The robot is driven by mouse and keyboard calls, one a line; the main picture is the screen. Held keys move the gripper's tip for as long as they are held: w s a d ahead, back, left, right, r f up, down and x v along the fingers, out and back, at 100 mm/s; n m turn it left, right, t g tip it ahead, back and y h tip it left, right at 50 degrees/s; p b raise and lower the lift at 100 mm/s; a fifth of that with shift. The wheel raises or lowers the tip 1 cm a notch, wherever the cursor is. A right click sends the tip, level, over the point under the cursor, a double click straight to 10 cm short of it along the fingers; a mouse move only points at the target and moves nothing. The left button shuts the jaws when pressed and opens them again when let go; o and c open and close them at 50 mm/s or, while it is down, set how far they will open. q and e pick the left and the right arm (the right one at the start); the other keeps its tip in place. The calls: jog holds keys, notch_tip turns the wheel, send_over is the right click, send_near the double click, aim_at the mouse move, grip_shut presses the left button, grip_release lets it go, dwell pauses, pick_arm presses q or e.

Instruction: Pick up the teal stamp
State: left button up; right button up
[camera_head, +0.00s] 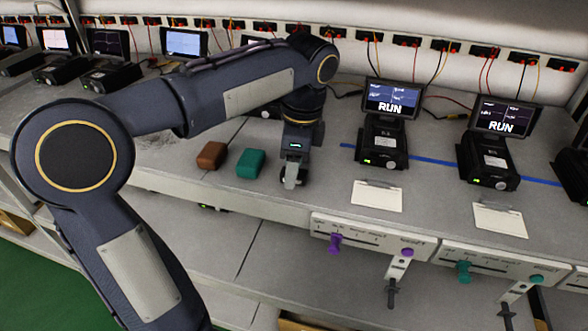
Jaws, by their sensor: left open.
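The teal stamp (250,163) is a small rounded block lying on the grey bench near its front edge. A brown block (211,155) of like shape lies just to its left. My left gripper (291,181) hangs down over the bench to the right of the teal stamp, with a small gap between them. It is open, and nothing shows in it; its fingers are seen nearly edge-on. My right gripper is not in view.
Test units with screens reading RUN (383,138) stand to the right, with white clipboards (377,195) before them. Front panels with purple and teal knobs (465,271) hang below the edge. Wired sockets line the back. A shelf lies below.

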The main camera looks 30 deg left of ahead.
pick_arm(q)
jog(key=c, duration=1)
jog(key=shift+c, duration=0.2)
jog(key=shift+r, duration=0.15)
jog(key=shift+r, duration=0.45)
jog(key=shift+s+d+r, duration=0.1)
jog(key=shift+s+r, duration=0.1)
jog(key=shift+r, duration=0.4)
jog(key=shift+s+r, duration=0.15)
jog(key=shift+r, duration=0.45)
jog(key=s+d+b, duration=0.3)
jog(key=s+d, duration=0.1)
jog(key=s, duration=1.3)
jog(key=shift+w, duration=0.1)
